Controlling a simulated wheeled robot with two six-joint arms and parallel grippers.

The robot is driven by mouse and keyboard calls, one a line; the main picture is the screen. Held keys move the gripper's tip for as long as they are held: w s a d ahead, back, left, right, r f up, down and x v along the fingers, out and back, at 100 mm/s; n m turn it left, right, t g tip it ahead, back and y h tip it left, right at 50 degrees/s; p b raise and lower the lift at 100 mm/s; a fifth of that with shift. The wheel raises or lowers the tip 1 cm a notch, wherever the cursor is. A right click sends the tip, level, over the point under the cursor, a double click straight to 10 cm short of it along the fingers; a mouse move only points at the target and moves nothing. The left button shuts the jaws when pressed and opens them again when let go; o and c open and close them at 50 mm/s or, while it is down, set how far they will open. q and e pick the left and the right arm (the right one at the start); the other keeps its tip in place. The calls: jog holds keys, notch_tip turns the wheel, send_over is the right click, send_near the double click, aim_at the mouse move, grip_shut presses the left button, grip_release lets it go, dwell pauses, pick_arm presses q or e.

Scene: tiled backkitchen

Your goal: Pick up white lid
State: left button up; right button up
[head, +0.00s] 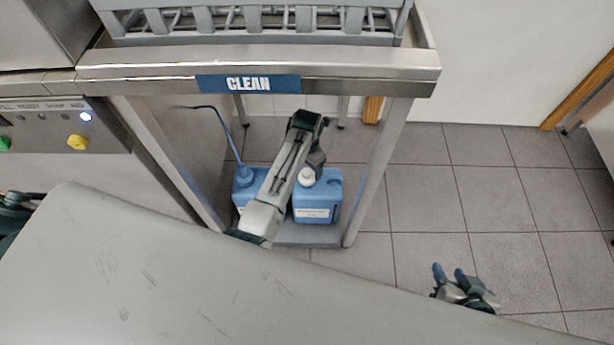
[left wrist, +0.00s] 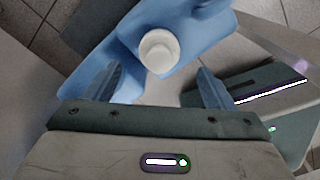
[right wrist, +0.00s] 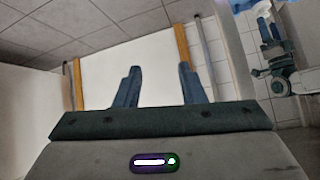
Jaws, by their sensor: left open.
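The white lid (head: 307,177) caps the right-hand blue canister (head: 325,200) on the low shelf under the steel table. In the left wrist view the lid (left wrist: 159,50) is seen from above, beyond the fingertips and roughly centred between them. My left gripper (left wrist: 160,80) is open with nothing between its fingers. In the head view my left arm bends down beside the lid, and its fingers are mostly hidden. My right gripper (head: 450,272) is open and empty over the tiled floor; it also shows in the right wrist view (right wrist: 160,78).
A second blue canister (head: 243,183) with a hose (head: 222,122) stands to the left of the first. Table legs (head: 380,170) stand on either side. The CLEAN-labelled table edge (head: 340,84) and a grey rack (head: 250,22) are above. Open floor (head: 490,180) lies to the right.

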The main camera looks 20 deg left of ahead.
aim_at(307, 172)
pick_arm(q)
notch_tip(307, 172, down, 3)
jog(key=shift+f+b, duration=0.1)
jog(key=shift+b, duration=0.45)
jog(key=shift+f, duration=0.85)
jog(key=c, duration=1.1)
pick_arm(e)
jog(key=w+r+t, duration=0.2)
jog(key=w, duration=0.1)
jog(key=shift+w+t, duration=0.1)
jog(key=shift+t, duration=0.3)
